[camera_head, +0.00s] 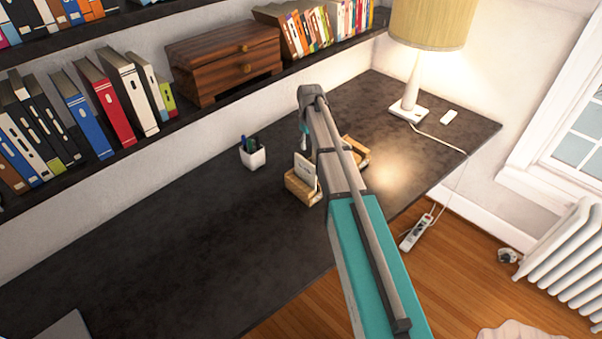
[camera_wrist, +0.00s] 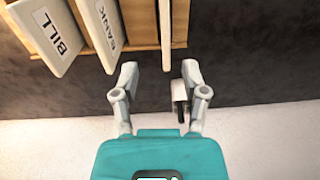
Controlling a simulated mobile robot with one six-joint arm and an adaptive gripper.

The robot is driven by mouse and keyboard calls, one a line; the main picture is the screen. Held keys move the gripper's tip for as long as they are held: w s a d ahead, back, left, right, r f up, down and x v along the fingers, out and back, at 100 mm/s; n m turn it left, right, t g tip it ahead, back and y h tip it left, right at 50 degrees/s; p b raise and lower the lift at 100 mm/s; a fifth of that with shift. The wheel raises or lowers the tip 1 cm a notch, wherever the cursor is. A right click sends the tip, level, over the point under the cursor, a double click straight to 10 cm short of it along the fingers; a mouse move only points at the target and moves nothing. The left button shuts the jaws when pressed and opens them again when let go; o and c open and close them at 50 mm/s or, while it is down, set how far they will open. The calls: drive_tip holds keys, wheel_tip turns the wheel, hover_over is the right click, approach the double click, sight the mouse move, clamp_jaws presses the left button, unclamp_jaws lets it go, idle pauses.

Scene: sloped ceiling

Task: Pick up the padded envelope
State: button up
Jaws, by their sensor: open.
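A wooden letter holder (camera_head: 303,196) stands on the dark desk, partly hidden behind my arm. A pale envelope (camera_head: 304,172) stands in its left end. In the wrist view, the holder (camera_wrist: 142,47) shows at the top, with white envelopes labelled BILL (camera_wrist: 50,38) and BANK (camera_wrist: 103,32). A third, thin pale item (camera_wrist: 165,22) is seen nearly edge-on. I cannot tell which is the padded envelope. My gripper (camera_wrist: 160,70) is open and empty, its fingertips just short of the holder and in line with the thin item in the picture.
A white pen cup (camera_head: 253,156) stands left of the holder. A lamp (camera_head: 412,95) with its cord stands at the right. A shelf with books (camera_head: 105,105) and a wooden drawer box (camera_head: 224,65) runs above the desk. The desk's left part (camera_head: 170,240) is mostly clear.

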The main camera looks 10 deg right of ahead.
sight(306, 170)
drive_tip(key=shift+a, duration=0.2)
drive_tip(key=shift+a+f, duration=0.1)
drive_tip(key=shift+f, duration=0.05)
drive_tip(key=shift+s+f+b, duration=0.15)
drive_tip(key=shift+f+b, duration=0.35)
drive_tip(key=shift+b, duration=0.2)
wheel_tip(306, 170, down, 7)
drive_tip(key=b, duration=0.7)
drive_tip(key=shift+f, duration=0.15)
drive_tip(key=shift+f, duration=0.1)
drive_tip(key=shift+f+b, duration=2.5)
drive_tip(key=shift+b, duration=0.2)
drive_tip(key=shift+a, duration=0.1)
clamp_jaws()
